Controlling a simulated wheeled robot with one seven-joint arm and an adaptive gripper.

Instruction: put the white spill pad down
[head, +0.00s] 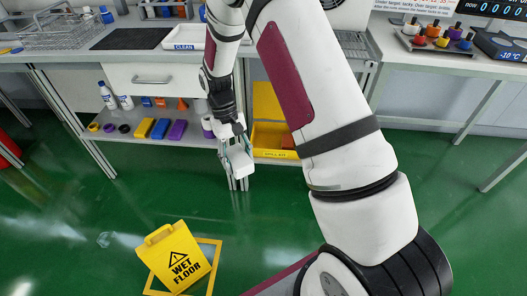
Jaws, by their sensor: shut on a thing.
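My gripper (233,146) points down in front of the workbench, left of my forearm. It is shut on the white spill pad (240,163), a small pale block hanging below the fingers above the green floor. A bench leg shows behind and below the pad. A yellow spill kit bin (275,154) stands just right of the pad, farther back, with a reddish-brown block in it. A small clear patch that looks like a spill (105,239) lies on the floor at the left.
A yellow wet floor sign (177,259) stands within a yellow floor outline (213,248). A low shelf (140,138) holds bottles and coloured blocks. The bench (75,54) carries a wire basket (70,30) and a white CLEAN tray (185,37). The left-middle floor is mostly open.

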